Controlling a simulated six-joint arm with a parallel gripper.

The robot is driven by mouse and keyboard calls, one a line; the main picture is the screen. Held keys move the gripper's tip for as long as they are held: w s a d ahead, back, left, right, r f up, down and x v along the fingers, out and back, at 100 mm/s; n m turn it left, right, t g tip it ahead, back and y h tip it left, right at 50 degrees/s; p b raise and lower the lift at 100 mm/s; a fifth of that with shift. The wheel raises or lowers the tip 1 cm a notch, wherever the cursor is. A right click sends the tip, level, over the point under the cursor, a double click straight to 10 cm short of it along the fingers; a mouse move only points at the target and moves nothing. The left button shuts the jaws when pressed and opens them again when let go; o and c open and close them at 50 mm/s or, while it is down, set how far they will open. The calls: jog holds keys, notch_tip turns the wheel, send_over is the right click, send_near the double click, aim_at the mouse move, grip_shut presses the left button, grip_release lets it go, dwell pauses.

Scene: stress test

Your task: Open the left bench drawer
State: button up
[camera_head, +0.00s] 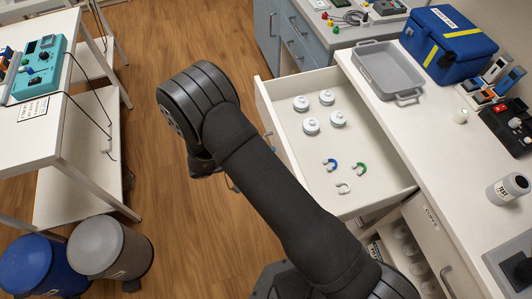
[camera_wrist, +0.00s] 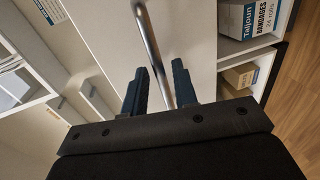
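The white bench drawer (camera_head: 340,170) stands pulled out from the bench in the head view. Several white round lidded pieces (camera_head: 311,126) and blue, green and white horseshoe-shaped pieces (camera_head: 343,187) lie in it. In the wrist view, a metal bar handle (camera_wrist: 149,40) runs across a pale panel (camera_wrist: 190,35). My gripper (camera_wrist: 158,72) is open, with the handle passing between its two dark fingers and visible gaps on both sides. In the head view my arm hides most of the gripper and part of the drawer front.
A grey tray (camera_head: 390,73) and blue case (camera_head: 448,45) sit on the bench top (camera_head: 440,150). A closed drawer front (camera_head: 425,228) lies nearer. Two bins (camera_head: 110,245) stand at lower left. Wooden floor (camera_head: 150,120) is clear between the benches. Boxed bandages (camera_wrist: 250,18) show in the wrist view.

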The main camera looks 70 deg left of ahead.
jog(key=shift+o, duration=0.2)
jog(key=shift+s, duration=0.1)
jog(key=v, duration=1.7)
jog(key=shift+s, duration=0.15)
jog(key=x, duration=1.7)
jog(key=shift+w, duration=0.3)
jog(key=v, duration=1.7)
jog(key=shift+s, duration=0.3)
jog(key=shift+w, duration=0.1)
jog(key=x, duration=1.8)
jog(key=shift+r, duration=0.1)
